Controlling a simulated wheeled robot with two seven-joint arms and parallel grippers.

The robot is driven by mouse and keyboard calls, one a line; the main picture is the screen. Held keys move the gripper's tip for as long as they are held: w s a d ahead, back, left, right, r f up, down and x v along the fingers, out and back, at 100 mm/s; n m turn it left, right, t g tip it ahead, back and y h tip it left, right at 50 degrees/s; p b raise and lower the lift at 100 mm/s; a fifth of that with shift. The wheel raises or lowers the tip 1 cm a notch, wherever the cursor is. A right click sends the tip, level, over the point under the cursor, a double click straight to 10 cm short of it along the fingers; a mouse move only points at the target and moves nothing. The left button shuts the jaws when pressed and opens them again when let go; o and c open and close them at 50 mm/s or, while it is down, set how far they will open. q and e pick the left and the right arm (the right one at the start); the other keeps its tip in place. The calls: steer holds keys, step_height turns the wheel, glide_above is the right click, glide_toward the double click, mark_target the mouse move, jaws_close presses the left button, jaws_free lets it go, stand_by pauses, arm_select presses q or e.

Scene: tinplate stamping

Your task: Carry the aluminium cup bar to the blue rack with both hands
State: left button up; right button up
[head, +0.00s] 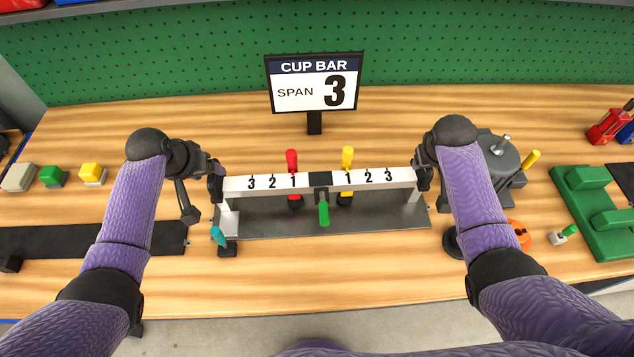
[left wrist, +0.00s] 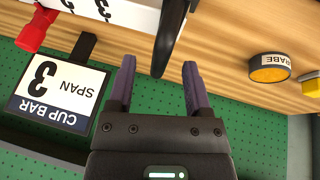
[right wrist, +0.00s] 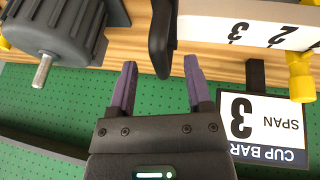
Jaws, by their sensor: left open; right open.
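The aluminium cup bar (head: 335,190), pale with numbers 3 2 1 and 1 2 3 and a black middle, lies level across its grey stand (head: 380,220). A black upright piece stands at each end of the bar. My left gripper (head: 212,172) is open at the left end; in the left wrist view the black end piece (left wrist: 168,40) shows between its fingers. My right gripper (head: 424,166) is open at the right end, with the other black end piece (right wrist: 161,40) between its fingers. Neither is closed on the bar. I cannot make out the blue rack.
A sign (head: 314,82) reading CUP BAR SPAN 3 stands behind the bar. Red (head: 292,160), yellow (head: 347,157) and green (head: 324,213) handles are around the bar. A teal-handled clamp (head: 222,240) is front left. A green rack (head: 590,205) stands right.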

mark_target(222, 189)
arm_select(q)
steer(key=shift+x, duration=1.35)
arm_select(e)
steer(key=shift+x, duration=1.3)
arm_select(q)
jaws_close()
arm_select(e)
jaws_close()
